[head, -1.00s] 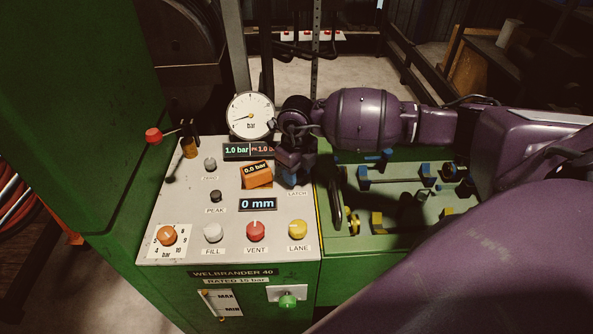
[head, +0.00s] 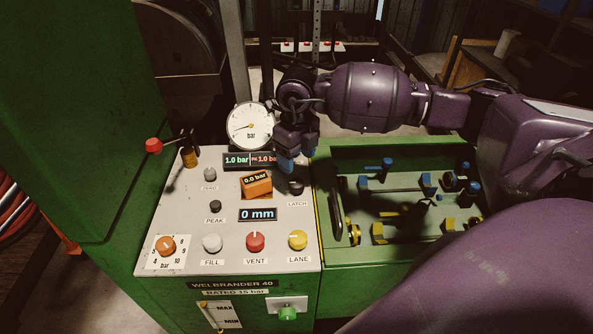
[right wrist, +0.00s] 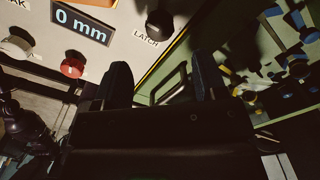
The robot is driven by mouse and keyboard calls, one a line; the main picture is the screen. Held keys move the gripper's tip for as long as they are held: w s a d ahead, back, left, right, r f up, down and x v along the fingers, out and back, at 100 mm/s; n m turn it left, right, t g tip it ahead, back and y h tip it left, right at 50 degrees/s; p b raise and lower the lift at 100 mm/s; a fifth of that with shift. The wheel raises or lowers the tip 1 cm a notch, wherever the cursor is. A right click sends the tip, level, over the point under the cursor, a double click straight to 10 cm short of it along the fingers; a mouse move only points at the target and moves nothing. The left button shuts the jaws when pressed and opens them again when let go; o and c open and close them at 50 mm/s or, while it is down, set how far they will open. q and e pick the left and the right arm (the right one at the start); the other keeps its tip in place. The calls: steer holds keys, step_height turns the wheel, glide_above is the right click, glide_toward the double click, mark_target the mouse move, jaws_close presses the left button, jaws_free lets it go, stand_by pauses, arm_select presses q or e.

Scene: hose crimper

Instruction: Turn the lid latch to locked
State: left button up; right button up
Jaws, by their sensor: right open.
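The latch (head: 296,187) is a dark round knob above the LATCH label, at the panel's upper right. It also shows at the top of the right wrist view (right wrist: 160,22); I cannot read which way it is turned. My right gripper (head: 287,160) is open and empty, with its blue-tipped fingers just above and behind the knob in the head view. Its two dark fingers (right wrist: 163,80) stand apart in the wrist view, with the knob beyond them, apart from both. My left gripper is not in view.
The panel has a pressure gauge (head: 250,127), a 0 mm display (head: 257,214), a red VENT knob (head: 255,241) and a yellow LANE knob (head: 298,240). Right of it is a green bay (head: 400,150) with blue and yellow fittings and a dark handle (head: 337,218).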

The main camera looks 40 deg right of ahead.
steer(key=shift+r, duration=1.3)
